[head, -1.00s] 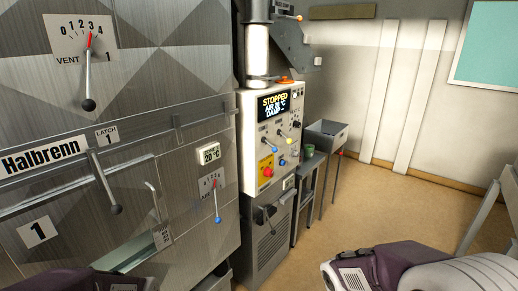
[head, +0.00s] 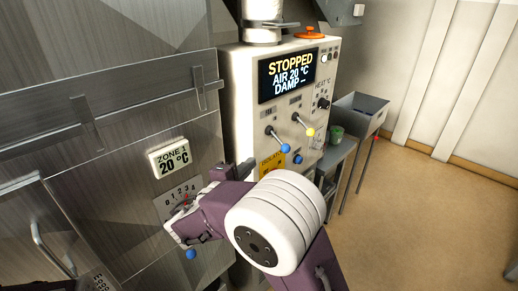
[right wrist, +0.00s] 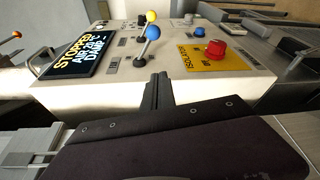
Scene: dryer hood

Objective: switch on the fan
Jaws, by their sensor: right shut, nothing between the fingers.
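The control panel (head: 236,85) has a lit display (head: 290,75) reading STOPPED, AIR 20 °C, DAMP --. Below the display is a lever with a blue ball (head: 286,149), under a small label that may read FAN. It also shows in the right wrist view (right wrist: 153,33). A lever with a yellow ball (head: 309,132) stands to its right. My right gripper (head: 246,166) is shut and empty, left of the blue ball. In the right wrist view its fingertips (right wrist: 157,80) are before the panel's edge, apart from the levers. My left gripper is not in view.
A numbered dial with another blue-ended lever (head: 191,253) is on the metal front at left, partly behind my arm. Open floor (head: 420,220) lies at right.

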